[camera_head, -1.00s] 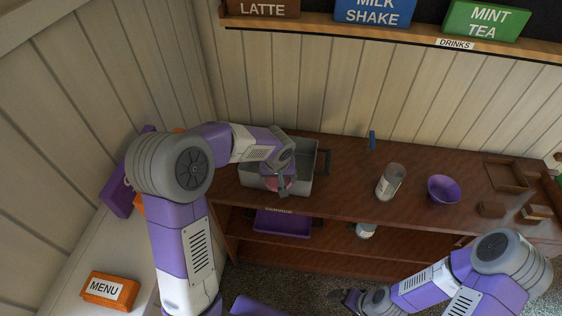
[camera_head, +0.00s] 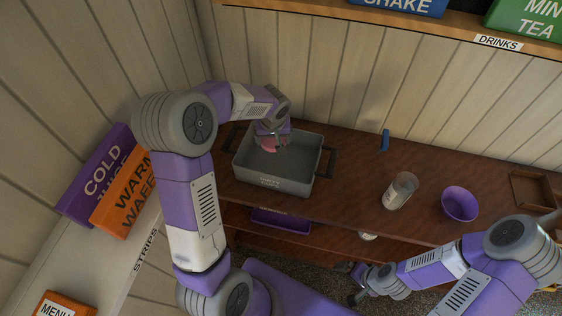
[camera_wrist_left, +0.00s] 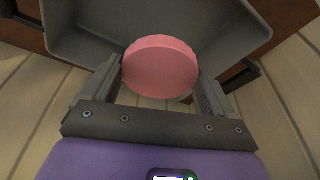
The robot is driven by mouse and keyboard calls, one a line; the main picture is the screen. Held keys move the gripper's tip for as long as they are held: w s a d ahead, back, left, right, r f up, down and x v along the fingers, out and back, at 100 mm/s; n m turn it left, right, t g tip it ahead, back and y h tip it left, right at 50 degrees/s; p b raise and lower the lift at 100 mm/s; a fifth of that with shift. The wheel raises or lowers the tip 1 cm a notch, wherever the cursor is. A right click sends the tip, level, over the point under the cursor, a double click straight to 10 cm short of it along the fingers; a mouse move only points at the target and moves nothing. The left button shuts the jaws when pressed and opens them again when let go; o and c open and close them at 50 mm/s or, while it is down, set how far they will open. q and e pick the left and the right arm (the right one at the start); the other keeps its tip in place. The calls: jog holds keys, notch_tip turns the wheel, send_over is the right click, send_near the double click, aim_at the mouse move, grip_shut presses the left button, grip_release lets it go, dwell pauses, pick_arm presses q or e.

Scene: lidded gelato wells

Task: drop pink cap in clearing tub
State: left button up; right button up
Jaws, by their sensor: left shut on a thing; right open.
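The pink cap (camera_wrist_left: 160,68) is a round disc with a ridged edge. My left gripper (camera_wrist_left: 158,85) is shut on it, with one finger on each side in the left wrist view. In the head view the pink cap (camera_head: 270,144) and my left gripper (camera_head: 272,138) are over the back part of the grey clearing tub (camera_head: 272,182). The tub's inside looks empty where it shows; it also fills the top of the left wrist view (camera_wrist_left: 85,40). My right gripper (camera_head: 350,282) is open and empty at the lower middle, in front of the counter.
The tub stands on a brown wooden counter (camera_head: 345,205) against the panelled wall, with dark handles at its sides. A purple tray (camera_head: 281,220) is on the shelf below.

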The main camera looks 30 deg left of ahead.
pick_arm(q)
jog(key=shift+f+b, duration=0.95)
jog(key=shift+f, duration=0.95)
jog(key=shift+w, duration=0.1)
jog(key=o, duration=0.9)
jog(key=shift+o, duration=0.2)
jog(key=shift+r, duration=0.1)
jog(key=v, duration=0.7)
jog(key=shift+r+p, duration=0.2)
jog(key=shift+p, duration=0.2)
